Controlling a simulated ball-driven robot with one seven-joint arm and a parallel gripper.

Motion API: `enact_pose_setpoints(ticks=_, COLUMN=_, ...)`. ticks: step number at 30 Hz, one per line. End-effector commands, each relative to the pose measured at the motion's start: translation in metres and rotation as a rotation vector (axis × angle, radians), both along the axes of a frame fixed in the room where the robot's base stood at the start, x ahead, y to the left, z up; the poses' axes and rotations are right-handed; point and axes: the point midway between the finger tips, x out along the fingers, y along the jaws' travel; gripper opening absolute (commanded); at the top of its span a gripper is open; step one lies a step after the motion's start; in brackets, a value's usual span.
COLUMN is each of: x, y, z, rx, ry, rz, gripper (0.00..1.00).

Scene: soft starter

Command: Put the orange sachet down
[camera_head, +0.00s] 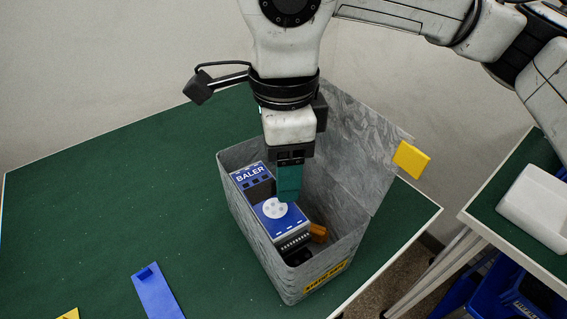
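An orange object (318,232), which looks like the sachet, shows inside the grey box (245,240), near its right wall and beside the blue-topped unit. Only part of it is visible; the unit and the box wall hide the rest. My gripper (289,188) points down over the box, with its teal fingers in front of the raised lid and just above the blue-topped unit. The fingers overlap in this view, so I cannot see a gap between them. The orange object appears below and to the right of the fingertips, with no visible contact.
The box holds a blue-topped unit (268,213) and a block marked BALER (252,178). Its grey lid (345,150) stands open behind, with a yellow tab (411,159). A blue strip (155,290) lies on the green table (90,220), largely clear at left. A white tray (540,200) is at right.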

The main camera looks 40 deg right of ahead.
Motion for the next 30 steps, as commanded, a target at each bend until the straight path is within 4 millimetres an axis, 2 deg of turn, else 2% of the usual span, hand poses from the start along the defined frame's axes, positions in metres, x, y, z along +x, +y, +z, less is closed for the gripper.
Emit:
enact_pose_setpoints(ticks=3, x=0.001, y=0.0, z=0.029, rx=-0.004, ry=-0.006, rz=-0.001, gripper=0.6)
enact_pose_setpoints(ticks=9, x=0.001, y=-0.001, z=0.072, rx=-0.004, ry=-0.005, rz=-0.002, gripper=0.6)
enact_pose_setpoints(ticks=15, x=0.001, y=-0.001, z=0.1, rx=-0.003, ry=-0.004, rz=-0.002, gripper=0.6)
enact_pose_setpoints(ticks=21, x=0.001, y=0.0, z=0.111, rx=-0.001, ry=-0.002, rz=0.0, gripper=0.6)
enact_pose_setpoints(ticks=30, x=0.001, y=0.0, z=0.111, rx=-0.001, ry=-0.003, rz=0.0, gripper=0.6)
